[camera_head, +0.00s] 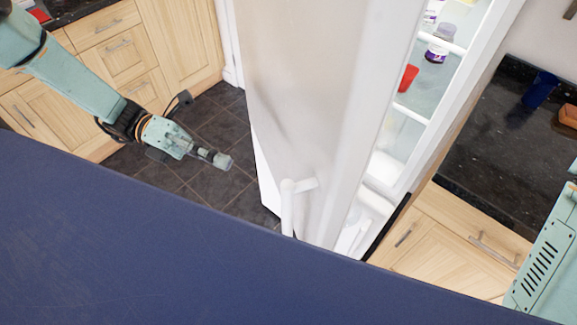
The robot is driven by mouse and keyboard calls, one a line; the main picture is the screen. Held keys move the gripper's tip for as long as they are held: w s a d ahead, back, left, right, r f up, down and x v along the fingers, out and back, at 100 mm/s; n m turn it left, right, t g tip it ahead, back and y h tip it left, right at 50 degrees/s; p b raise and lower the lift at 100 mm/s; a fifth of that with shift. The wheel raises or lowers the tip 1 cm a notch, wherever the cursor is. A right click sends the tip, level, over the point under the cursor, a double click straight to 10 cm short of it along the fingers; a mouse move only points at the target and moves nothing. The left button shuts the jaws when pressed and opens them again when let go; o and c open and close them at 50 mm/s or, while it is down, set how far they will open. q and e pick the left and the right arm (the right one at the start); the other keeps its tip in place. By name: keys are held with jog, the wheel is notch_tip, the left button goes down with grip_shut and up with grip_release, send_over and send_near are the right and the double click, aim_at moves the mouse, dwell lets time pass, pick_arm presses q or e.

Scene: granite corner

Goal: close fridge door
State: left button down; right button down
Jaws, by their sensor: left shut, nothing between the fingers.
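The fridge door (312,100) is white and stands open in the middle of the view, swung out towards me. Its white handle (288,205) is low on the door, and its lower end is hidden by my dark blue body. The open fridge (455,105) shows to the right of the door, with shelves and a few items inside. My left gripper (222,161) is shut and empty over the floor, left of the door and apart from it. Part of my right arm (545,265) shows at the right edge; its gripper is out of view.
Wooden cabinets (125,50) stand at the back left. A dark granite counter (490,150) with a blue cup (540,90) and an orange-brown object (568,116) is right of the fridge. Dark floor tiles (215,120) are clear between the left cabinets and the door.

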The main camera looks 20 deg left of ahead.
pick_arm(q)
jog(key=n, duration=0.4)
send_near(314, 177)
jog(key=d, duration=0.1)
jog(key=s+d, duration=0.1)
jog(key=d+f, duration=0.1)
jog(key=d, duration=0.1)
jog(key=shift+s+f, duration=0.1)
jog(key=shift+s, duration=0.3)
jog(key=shift+w+d, duration=0.5)
jog(key=shift+w, duration=0.3)
jog(key=shift+w+d, duration=0.15)
jog(key=shift+d, duration=0.35)
pick_arm(e)
jog(key=shift+d, duration=0.35)
pick_arm(q)
jog(key=shift+a, duration=0.25)
pick_arm(e)
jog(key=shift+w+a, duration=0.1)
jog(key=shift+a, duration=0.1)
pick_arm(q)
jog(key=shift+d, duration=0.1)
pick_arm(e)
jog(key=shift+d, duration=0.1)
